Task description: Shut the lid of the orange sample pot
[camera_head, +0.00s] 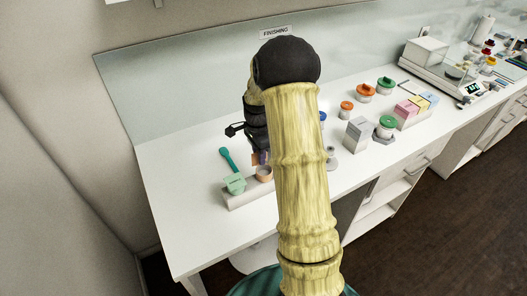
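A small pot with an orange rim (264,175) sits in a low white holder (246,197) near the left end of the bench. Its top looks open, and a small orange and purplish part shows just above it, partly hidden. I cannot make out the lid's angle. My gripper (257,152) is dark and hangs above and just behind this pot, largely hidden by my yellow arm. I cannot see its fingertips clearly, nor whether it touches the lid.
A green pot (235,185) with its green lid (228,160) raised stands left of the orange one. Grey boxes (357,134), a green-lidded jar (385,125) and orange-lidded jars (347,107) stand to the right. The bench's left end is clear.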

